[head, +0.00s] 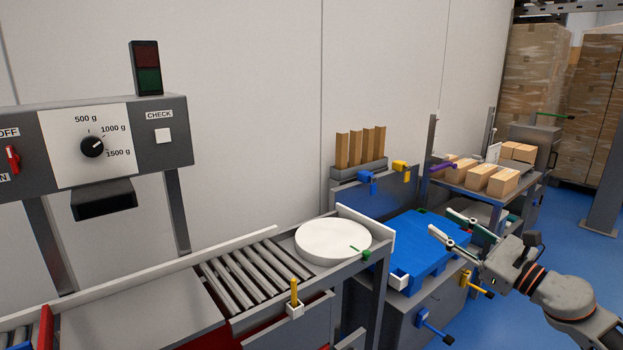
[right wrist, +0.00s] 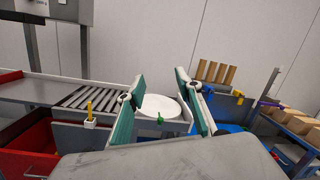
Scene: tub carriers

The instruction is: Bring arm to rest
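My right gripper (head: 446,224) is at the right of the head view, in front of and above the blue platform (head: 425,243). Its two fingers are spread apart with nothing between them. In the right wrist view its green-padded fingers (right wrist: 160,103) are also wide apart, and the white round disc (right wrist: 158,106) shows in the gap behind them, not touched. In the head view the white disc (head: 333,240) lies at the end of the roller conveyor (head: 252,273). My left gripper is in neither view.
A control panel (head: 95,140) with a dial, switch and red-green lamp stands at left. A shelf with several cardboard boxes (head: 481,177) stands behind the right gripper. Yellow and blue handles (head: 422,316) stick out of the station fronts. Blue floor (head: 575,230) is open at right.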

